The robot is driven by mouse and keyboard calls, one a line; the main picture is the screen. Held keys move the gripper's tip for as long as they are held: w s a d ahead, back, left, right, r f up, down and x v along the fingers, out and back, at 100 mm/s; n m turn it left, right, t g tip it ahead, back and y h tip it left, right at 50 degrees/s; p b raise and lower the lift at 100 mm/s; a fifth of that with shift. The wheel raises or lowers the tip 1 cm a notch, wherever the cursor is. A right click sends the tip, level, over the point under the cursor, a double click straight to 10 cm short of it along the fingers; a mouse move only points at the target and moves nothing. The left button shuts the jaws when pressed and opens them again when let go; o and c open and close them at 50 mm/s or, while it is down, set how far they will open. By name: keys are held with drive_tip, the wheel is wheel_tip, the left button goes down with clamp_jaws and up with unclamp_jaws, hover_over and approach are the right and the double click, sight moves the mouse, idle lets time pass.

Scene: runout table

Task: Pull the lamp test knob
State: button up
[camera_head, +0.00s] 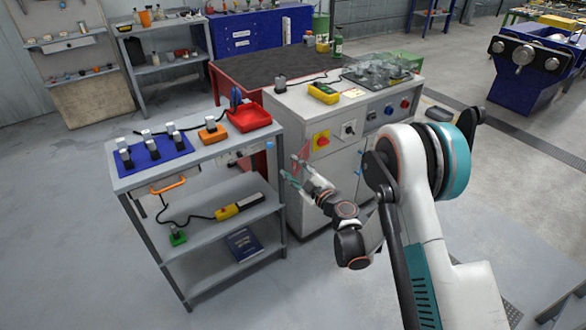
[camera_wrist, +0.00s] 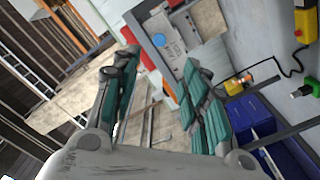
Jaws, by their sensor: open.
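No label reading lamp test is legible, so I cannot tell for certain which knob it is. The grey control cabinet (camera_head: 340,170) carries a red-and-yellow switch (camera_head: 321,140), a black knob on a white plate (camera_head: 348,129) and a red knob (camera_head: 404,103) on its front. A round blue piece (camera_head: 269,145) sits at the shelf's right end; a blue disc (camera_wrist: 158,40) on a grey panel shows in the wrist view. My gripper (camera_head: 293,167) is in front of the cabinet's left part. In the wrist view my gripper (camera_wrist: 160,66) has its fingers apart, with nothing held.
A grey shelf unit (camera_head: 200,222) stands left of the cabinet, with a blue mat (camera_head: 152,153), a red bin (camera_head: 248,117) and an orange handle (camera_head: 168,186). A yellow pendant (camera_head: 240,206) lies on its middle shelf. Open floor (camera_head: 75,240) lies to the left.

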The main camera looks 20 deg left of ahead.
drive_tip(key=w+d+r+m+t+h, duration=0.3)
drive_tip(key=d+r, duration=0.4)
drive_tip(key=r, duration=0.2)
drive_tip(key=w+d+r+m+t+h, duration=0.2)
drive_tip(key=d+r+m+h, duration=0.15)
drive_tip(key=d+r, duration=0.45)
drive_tip(key=s+d+r+m+h, duration=0.3)
drive_tip(key=d+r+m, duration=0.1)
drive_tip(key=d+r, duration=0.25)
drive_tip(key=s+d+r+m+h, duration=0.3)
drive_tip(key=d+r+h, duration=0.15)
drive_tip(key=d, duration=0.35)
drive_tip(key=s+d+m+g+h, duration=0.1)
drive_tip(key=s+d+m+g, duration=0.1)
drive_tip(key=s+d, duration=0.45)
drive_tip(key=s+d+m+g+h, duration=0.1)
drive_tip(key=s+d+m+g, duration=0.2)
drive_tip(key=s, duration=0.6)
drive_tip(key=s+f+g+y, duration=0.1)
drive_tip(key=s+f, duration=0.3)
drive_tip(key=s, duration=0.6)
drive_tip(key=s+f+g+y, duration=0.1)
drive_tip(key=s+f+g, duration=0.2)
drive_tip(key=s, duration=0.7)
drive_tip(key=shift+s+d+f+g, duration=0.3)
drive_tip(key=shift+d+f, duration=0.15)
drive_tip(key=shift+f, duration=0.2)
